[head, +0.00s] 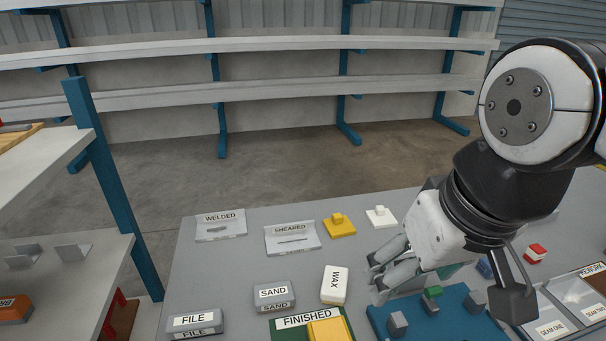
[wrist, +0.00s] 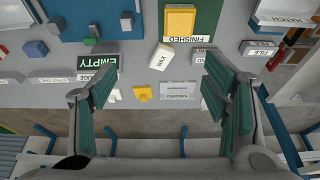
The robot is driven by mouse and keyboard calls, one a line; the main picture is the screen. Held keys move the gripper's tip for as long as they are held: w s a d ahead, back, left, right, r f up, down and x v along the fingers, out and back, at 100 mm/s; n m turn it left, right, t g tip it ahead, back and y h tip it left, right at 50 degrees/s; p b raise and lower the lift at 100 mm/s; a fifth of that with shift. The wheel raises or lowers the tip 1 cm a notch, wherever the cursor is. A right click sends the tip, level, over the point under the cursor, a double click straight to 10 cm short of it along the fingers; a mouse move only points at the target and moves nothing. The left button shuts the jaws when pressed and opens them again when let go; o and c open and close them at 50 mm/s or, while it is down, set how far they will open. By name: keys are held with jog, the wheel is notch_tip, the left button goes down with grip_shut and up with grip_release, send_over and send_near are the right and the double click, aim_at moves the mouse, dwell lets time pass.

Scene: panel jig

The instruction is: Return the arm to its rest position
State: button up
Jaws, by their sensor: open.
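My gripper (head: 378,272) is in the head view, over the right half of the grey table. Its fingers point left and down, and nothing shows between them. In the wrist view my gripper (wrist: 160,78) has its two green-padded fingers wide apart. The white WAX block (wrist: 161,57) and a yellow piece (wrist: 142,93) appear in the gap between them, lying on the table below. My arm comes in from the right side of the head view, bent at the elbow. It hides part of the table's right side.
Labelled blocks WAX (head: 334,285), SAND (head: 274,296) and FILE (head: 195,322) stand on the table. The green FINISHED mat (head: 284,337) bears a yellow panel (head: 328,329). A blue board (head: 453,302) with small blocks lies below my gripper. Shelving (head: 106,170) stands at the left.

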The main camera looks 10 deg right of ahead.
jog(key=shift+s+f, duration=0.2)
jog(key=shift+s, duration=0.4)
jog(key=shift+r+p, duration=0.35)
jog(key=shift+r, duration=0.15)
dwell(0.4)
